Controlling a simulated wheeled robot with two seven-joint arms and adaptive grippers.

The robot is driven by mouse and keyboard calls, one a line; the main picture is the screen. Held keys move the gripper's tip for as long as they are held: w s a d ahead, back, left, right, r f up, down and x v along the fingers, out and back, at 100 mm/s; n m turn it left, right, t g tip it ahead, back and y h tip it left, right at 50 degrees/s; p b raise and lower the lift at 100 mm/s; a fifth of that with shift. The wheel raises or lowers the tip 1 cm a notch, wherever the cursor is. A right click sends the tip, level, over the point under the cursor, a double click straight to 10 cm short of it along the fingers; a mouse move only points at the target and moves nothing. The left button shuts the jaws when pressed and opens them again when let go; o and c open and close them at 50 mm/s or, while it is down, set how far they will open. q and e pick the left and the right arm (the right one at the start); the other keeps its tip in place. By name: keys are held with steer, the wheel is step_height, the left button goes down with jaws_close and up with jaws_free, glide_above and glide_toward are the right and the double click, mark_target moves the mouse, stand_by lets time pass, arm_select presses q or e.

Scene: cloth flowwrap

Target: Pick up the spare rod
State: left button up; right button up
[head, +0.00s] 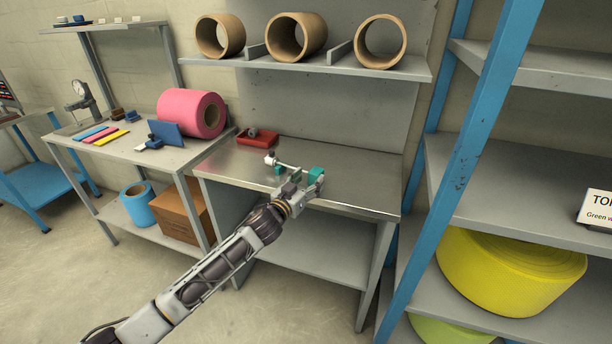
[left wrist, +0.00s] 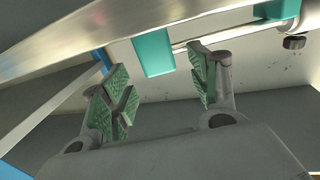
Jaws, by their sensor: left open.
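The spare rod (head: 288,166) is a thin pale bar lying across teal supports (head: 315,175) on the steel bench; its thicker whitish end (head: 270,158) is on the left. My left gripper (head: 304,187) is open at the near side of the rod and hides part of it. In the left wrist view my left gripper (left wrist: 160,88) shows two green-padded fingers spread apart with nothing between them. The rod (left wrist: 235,32) passes beyond the fingertips, by a teal support (left wrist: 153,52). Whether a finger touches it I cannot tell. My right gripper is not in view.
A red tray (head: 257,138) sits behind the rod on the steel bench (head: 235,165). Cardboard tubes (head: 296,37) lie on the shelf above. A blue rack post (head: 470,140) rises to the right. The bench's right part is clear.

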arm_select(q)
steer(key=shift+x, duration=1.05)
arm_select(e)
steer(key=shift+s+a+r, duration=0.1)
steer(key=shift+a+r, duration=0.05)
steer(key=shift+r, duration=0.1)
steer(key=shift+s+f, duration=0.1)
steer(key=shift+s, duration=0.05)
